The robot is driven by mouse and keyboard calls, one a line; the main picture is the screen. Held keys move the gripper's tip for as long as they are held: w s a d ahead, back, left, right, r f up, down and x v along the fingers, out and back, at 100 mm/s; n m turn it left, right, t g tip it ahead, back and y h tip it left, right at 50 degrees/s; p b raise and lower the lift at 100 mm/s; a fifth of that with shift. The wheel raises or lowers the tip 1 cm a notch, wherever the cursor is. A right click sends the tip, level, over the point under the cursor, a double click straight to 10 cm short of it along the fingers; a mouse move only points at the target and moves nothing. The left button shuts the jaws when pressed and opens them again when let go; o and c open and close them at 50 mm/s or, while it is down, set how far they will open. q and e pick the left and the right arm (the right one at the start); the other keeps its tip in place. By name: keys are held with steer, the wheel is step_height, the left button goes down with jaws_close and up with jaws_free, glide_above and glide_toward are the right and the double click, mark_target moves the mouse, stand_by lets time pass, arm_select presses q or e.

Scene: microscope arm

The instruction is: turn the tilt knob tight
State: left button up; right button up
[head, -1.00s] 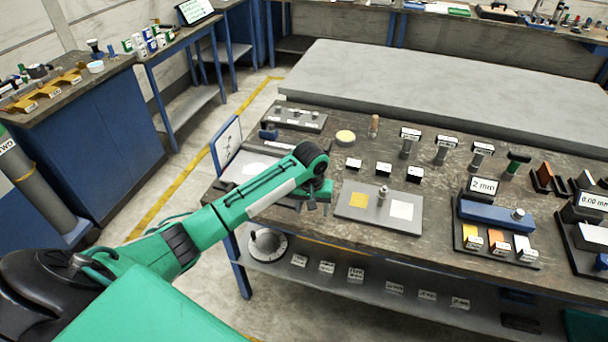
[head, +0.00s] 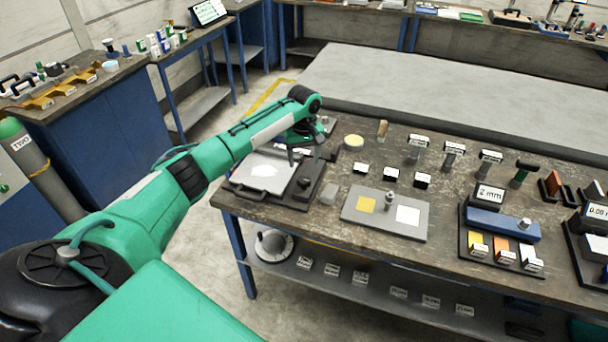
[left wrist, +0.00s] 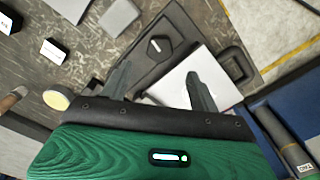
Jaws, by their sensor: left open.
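A black knob (head: 304,183) with a light mark on top sits on a dark base (head: 298,198), beside a pale flat plate with a handle (head: 255,178). The knob (left wrist: 157,46) also shows in the left wrist view, just beyond and between the fingertips. I cannot tell whether this is the tilt knob, or how tight it is. My left gripper (head: 304,151) is open and empty above the base, pointing down. My right gripper is out of view.
A small grey block (head: 329,194) and a grey tray with yellow and white squares (head: 385,228) lie right of the base. Black labelled blocks (head: 391,174) and a round yellow-topped piece (head: 353,142) stand behind. The table's front edge is close to the base.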

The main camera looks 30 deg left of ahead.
mark_target(304, 179)
arm_select(q)
step_height(304, 179, down, 8)
steer(key=shift+f+p, duration=0.1)
steer(key=shift+p, duration=0.4)
steer(key=shift+c, duration=0.2)
steer(key=c, duration=0.9)
